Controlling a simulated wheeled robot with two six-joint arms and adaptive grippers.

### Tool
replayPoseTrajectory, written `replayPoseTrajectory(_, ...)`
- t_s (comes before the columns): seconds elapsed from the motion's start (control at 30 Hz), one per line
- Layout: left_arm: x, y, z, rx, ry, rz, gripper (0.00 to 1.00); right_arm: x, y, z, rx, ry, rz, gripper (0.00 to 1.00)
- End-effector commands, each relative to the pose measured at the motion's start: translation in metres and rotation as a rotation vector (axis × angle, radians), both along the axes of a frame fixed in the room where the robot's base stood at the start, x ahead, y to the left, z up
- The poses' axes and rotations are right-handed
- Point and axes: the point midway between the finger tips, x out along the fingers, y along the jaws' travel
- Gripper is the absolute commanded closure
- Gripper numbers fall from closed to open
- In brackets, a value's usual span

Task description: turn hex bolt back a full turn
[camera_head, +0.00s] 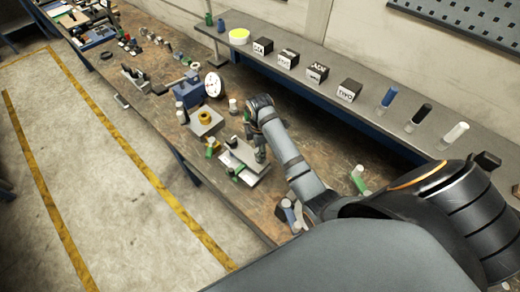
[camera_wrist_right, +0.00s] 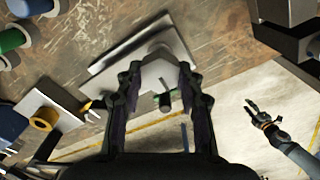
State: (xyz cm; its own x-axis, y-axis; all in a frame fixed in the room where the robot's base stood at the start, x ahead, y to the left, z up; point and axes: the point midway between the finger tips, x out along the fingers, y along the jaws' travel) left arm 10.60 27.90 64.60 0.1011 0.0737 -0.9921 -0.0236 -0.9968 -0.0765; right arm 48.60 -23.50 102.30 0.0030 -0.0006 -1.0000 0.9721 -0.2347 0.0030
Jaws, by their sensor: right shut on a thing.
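In the right wrist view, the hex bolt (camera_wrist_right: 160,72) shows as a pale grey faceted head between the fingers of my right gripper (camera_wrist_right: 159,76). The fingers are shut on it from both sides. It is over a light metal plate (camera_wrist_right: 122,48). A small dark-ended peg (camera_wrist_right: 165,101) shows just below the bolt head. In the head view my right gripper (camera_head: 260,153) points down at the plate (camera_head: 259,174), and the bolt cannot be made out there. My left gripper (camera_wrist_right: 256,112) hangs open and empty over the floor at the right of the wrist view.
A grey block with a yellow ring (camera_head: 204,117) and a blue machine with a white dial (camera_head: 213,84) stand beyond the plate on the bench. Green-ended parts lie nearby. A raised shelf (camera_head: 370,122) with labelled blocks and cylinders runs along the back. The floor in front is clear.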

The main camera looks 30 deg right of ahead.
Motion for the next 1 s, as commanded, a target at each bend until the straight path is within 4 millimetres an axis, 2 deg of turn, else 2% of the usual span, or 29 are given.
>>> replayPoseTrajectory(0.67,-0.0003,-0.0002,-0.0005,0.000,0.000,0.000,0.60,-0.0025,0.0005,-0.0032,0.002,0.009,0.066,0.94)
replayPoseTrajectory(0.7,-0.0003,-0.0002,-0.0005,0.000,0.000,0.000,0.60,-0.0026,0.0006,-0.0033,0.002,0.009,0.066,0.60)
replayPoseTrajectory(0.87,-0.0002,-0.0003,-0.0004,0.000,0.000,0.000,0.60,-0.0019,0.0005,-0.0025,0.001,0.006,0.065,0.40)
replayPoseTrajectory(1.0,-0.0001,-0.0003,-0.0003,0.000,0.000,0.000,0.60,-0.0014,0.0003,-0.0018,0.001,0.005,0.065,0.40)
